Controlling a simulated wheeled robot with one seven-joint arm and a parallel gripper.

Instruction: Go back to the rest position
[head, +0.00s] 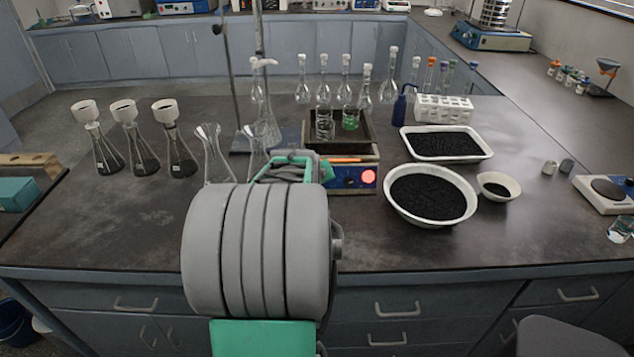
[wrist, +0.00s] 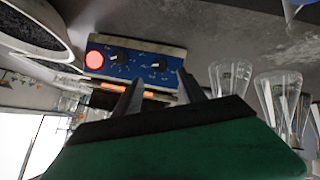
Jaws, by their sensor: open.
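My gripper (wrist: 160,92) shows in the wrist view with its two dark fingers spread apart and nothing between them. Behind the fingers is the blue front panel (wrist: 138,62) of a hotplate-like device, with dark knobs and a lit red disc. In the head view my gripper (head: 293,165) reaches over the bench just left of this blue device (head: 345,178); my grey arm hides much of it. The sieve shaker (head: 492,38), a blue base with a stack of metal sieves, stands at the back right, far from my gripper.
Glass flasks (head: 215,158) stand just left of my gripper, and funnel-topped flasks (head: 128,140) further left. White bowls of black granules (head: 430,195) lie to the right. A tube rack (head: 443,109) and several volumetric flasks stand behind. The left front benchtop (head: 110,220) is clear.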

